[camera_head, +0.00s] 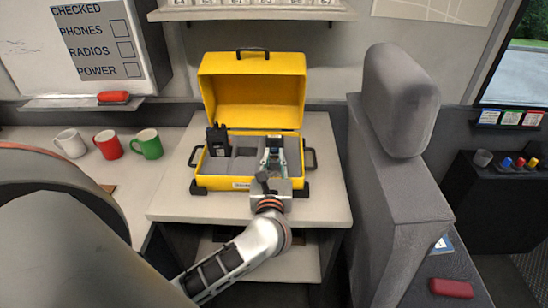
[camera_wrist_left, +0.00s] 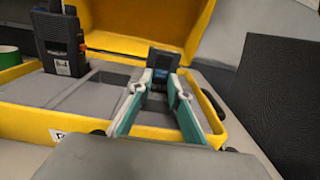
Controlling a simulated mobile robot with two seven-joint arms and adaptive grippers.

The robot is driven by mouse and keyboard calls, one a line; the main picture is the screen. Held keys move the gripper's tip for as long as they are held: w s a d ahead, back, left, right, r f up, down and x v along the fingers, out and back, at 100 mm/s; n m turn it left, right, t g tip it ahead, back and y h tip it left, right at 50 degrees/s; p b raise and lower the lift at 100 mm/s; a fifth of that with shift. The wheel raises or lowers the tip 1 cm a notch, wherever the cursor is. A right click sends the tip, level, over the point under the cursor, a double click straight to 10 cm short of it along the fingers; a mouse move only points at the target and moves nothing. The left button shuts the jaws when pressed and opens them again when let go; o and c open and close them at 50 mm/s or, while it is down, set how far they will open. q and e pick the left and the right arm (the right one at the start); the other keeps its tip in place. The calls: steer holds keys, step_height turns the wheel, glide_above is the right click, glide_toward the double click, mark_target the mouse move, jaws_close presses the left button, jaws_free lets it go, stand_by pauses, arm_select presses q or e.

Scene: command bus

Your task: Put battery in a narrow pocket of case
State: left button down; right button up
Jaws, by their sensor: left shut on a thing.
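The yellow case (camera_head: 212,183) stands open on the counter, its lid raised at the back. Its grey insert (camera_head: 245,163) has pockets; a black radio (camera_head: 217,140) stands upright in the left one. The radio also shows in the left wrist view (camera_wrist_left: 62,45). My left gripper (camera_head: 274,152) reaches over the case's right part from the front. It is shut on a dark battery (camera_wrist_left: 164,60), held upright between the fingertips. The battery's lower end is hidden by the fingers, so I cannot tell how far it sits in a pocket. My right gripper is not in view.
A white mug (camera_head: 71,144), a red mug (camera_head: 108,145) and a green mug (camera_head: 148,144) stand left of the case. A grey seat (camera_head: 400,150) rises close on the right. A large grey rounded shape fills the lower left. The counter's front is mostly clear.

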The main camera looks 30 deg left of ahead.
arm_select(q)
steer(key=shift+f, duration=0.15)
steer(key=c, duration=1.8)
jaws_free()
steer(key=v, duration=0.4)
steer(key=f+v, duration=0.1)
steer(key=v, duration=0.2)
steer(key=shift+d, duration=0.1)
steer(key=v, duration=0.2)
steer(key=r+v, duration=0.1)
steer(key=v, duration=0.1)
steer(key=shift+s, duration=0.15)
steer(key=shift+s+d+f, duration=0.15)
steer(key=shift+s+f, duration=0.05)
steer(key=shift+f, duration=0.05)
steer(key=shift+s+d+r, duration=0.1)
steer(key=shift+s+r, duration=0.1)
steer(key=shift+s, duration=0.05)
steer(key=shift+w, duration=0.1)
